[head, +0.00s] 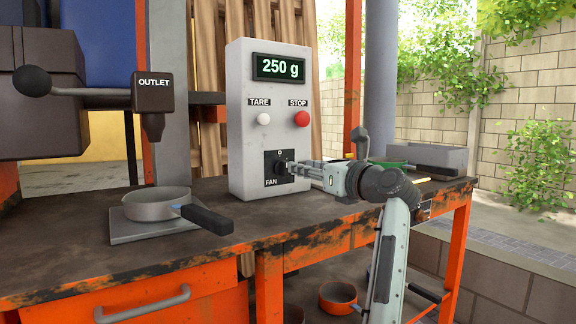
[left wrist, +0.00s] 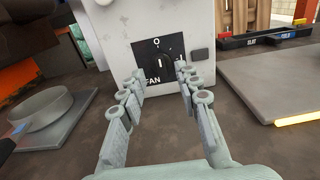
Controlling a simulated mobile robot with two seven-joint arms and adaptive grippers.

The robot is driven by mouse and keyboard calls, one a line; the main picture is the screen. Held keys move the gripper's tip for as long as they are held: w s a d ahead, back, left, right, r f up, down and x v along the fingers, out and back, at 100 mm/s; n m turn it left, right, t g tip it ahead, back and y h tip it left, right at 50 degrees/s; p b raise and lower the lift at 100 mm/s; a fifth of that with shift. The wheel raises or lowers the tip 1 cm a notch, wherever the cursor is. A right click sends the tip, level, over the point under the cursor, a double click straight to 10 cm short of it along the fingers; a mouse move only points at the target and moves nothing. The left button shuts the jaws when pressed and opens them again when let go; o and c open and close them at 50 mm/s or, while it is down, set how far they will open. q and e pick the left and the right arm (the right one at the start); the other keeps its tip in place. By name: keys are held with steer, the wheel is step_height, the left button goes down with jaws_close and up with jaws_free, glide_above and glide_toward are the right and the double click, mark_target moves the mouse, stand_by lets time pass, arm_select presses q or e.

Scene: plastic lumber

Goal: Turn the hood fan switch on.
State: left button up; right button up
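A grey control box (head: 243,120) stands on the worktable, with a black FAN switch plate (head: 270,168) low on its front. The rotary knob (left wrist: 160,63) shows in the left wrist view with its white line upright, towards the O mark above; an I mark is to the right. My left gripper (head: 299,168) is in front of the switch. In the left wrist view my left gripper (left wrist: 161,78) is open, its fingers on either side of the knob with gaps visible. Whether a fingertip touches the plate cannot be told. My right gripper is out of view.
The box has a 250 g display (head: 281,67), a white TARE button (head: 264,119) and a red STOP button (head: 302,118). A pan (head: 157,205) sits on a scale plate (head: 126,230) under the OUTLET spout (head: 153,122). A grey tray (head: 440,157) lies at right.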

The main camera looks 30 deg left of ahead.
mark_target(287, 162)
arm_select(q)
steer(key=x, duration=0.7)
steer(key=shift+a, duration=0.2)
jaws_close()
